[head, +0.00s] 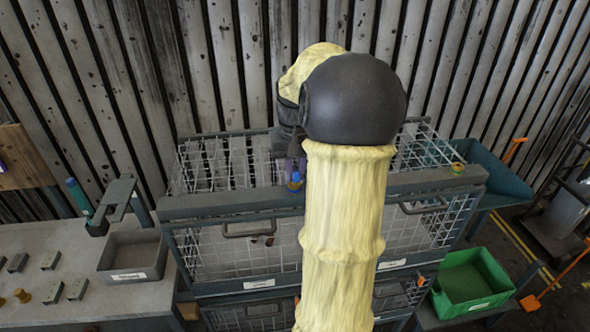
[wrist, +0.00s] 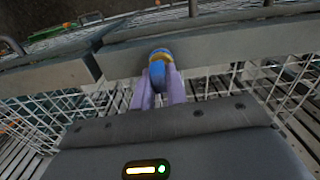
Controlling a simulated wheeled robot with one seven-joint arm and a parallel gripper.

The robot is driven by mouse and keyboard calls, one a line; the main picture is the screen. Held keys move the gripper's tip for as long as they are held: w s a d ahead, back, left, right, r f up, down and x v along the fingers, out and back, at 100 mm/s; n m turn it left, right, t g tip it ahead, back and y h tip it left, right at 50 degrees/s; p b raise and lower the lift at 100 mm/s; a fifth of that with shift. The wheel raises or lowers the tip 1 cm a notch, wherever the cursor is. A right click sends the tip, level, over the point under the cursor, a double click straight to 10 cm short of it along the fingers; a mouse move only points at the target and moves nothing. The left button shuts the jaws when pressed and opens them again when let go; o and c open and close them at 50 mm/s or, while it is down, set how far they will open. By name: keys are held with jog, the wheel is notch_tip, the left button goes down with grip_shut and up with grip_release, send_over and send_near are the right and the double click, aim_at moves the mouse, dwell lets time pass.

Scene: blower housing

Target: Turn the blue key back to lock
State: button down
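The blue key (wrist: 158,74) with a yellow band is at the grey top beam of the wire cage, in the middle of the wrist view. In the head view the blue key (head: 295,183) shows at the beam's front edge, just left of my arm. My gripper (wrist: 160,82) has two purple fingers, one on each side of the key, and they look closed against it. In the head view my gripper (head: 293,167) is partly hidden by my dark wrist link. The key's exact turn angle is hard to read.
A handle (head: 249,229) hangs below the beam. A grey tray (head: 134,257) stands left, a green bin (head: 472,282) right.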

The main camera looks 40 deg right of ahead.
jog(key=shift+r, duration=0.1)
dwell(0.4)
jog(key=shift+n+p, duration=0.5)
jog(key=shift+n, duration=0.2)
jog(key=shift+n+p, duration=0.75)
jog(key=shift+n, duration=0.95)
jog(key=shift+n+p, duration=1.15)
jog(key=shift+n, duration=0.65)
jog(key=shift+w+n, duration=0.1)
jog(key=shift+n, duration=0.5)
jog(key=shift+p, duration=0.35)
